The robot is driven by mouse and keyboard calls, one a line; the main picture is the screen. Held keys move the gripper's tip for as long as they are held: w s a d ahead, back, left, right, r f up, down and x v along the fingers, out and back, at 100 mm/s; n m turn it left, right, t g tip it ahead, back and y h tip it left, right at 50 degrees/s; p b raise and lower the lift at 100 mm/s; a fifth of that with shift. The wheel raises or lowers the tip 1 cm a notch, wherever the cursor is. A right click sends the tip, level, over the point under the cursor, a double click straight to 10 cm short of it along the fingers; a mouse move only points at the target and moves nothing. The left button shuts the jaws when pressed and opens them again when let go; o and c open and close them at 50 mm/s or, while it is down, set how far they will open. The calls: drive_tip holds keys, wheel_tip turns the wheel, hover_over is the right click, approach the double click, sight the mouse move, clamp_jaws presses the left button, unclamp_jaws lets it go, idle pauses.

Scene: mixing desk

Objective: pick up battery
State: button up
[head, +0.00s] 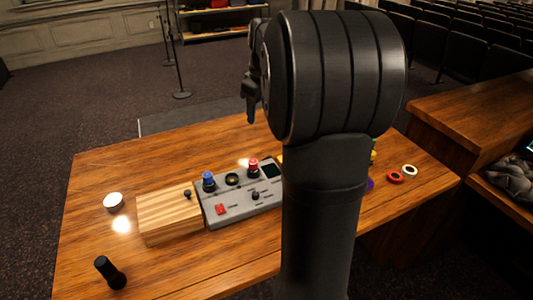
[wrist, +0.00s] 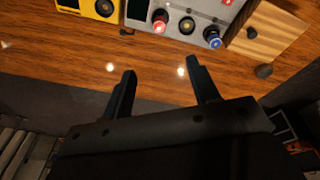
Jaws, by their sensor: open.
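I cannot make out a battery for sure in either view. A short black cylinder (head: 110,272) at the desk's front left corner could be it, but its kind is unclear. In the wrist view my gripper (wrist: 160,70) is open, with nothing between its two dark fingers. The fingers point toward the wooden desk (wrist: 70,45) near the edge of a grey control panel (wrist: 187,12). In the head view part of my gripper (head: 250,100) shows behind my arm, above the desk's far side. My arm hides part of the desk.
The panel carries a blue knob (head: 208,182) and a red knob (head: 253,166). A yellow device (wrist: 92,8), a red ring (head: 395,177) and a white ring (head: 409,171) are also on the desk.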

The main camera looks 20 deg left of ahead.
sight(253, 160)
drive_tip(key=w+a+f+n, duration=0.1)
drive_tip(key=f, duration=0.5)
drive_tip(key=w+a+f+n+g+h, duration=0.1)
drive_tip(key=a+f+n, duration=0.1)
drive_tip(key=f, duration=0.4)
drive_tip(key=w+a+f+n, duration=0.1)
drive_tip(key=f+n, duration=0.1)
drive_tip(key=f, duration=0.4)
drive_tip(key=shift+w+a+f+h, duration=0.2)
drive_tip(key=shift+w+f+h, duration=0.1)
drive_tip(key=shift+w+f, duration=0.1)
drive_tip(key=shift+s+d+f, duration=0.1)
drive_tip(key=shift+s+f, duration=0.05)
drive_tip(key=shift+f, duration=2.45)
drive_tip(key=shift+c, duration=0.4)
drive_tip(key=c, duration=1.1)
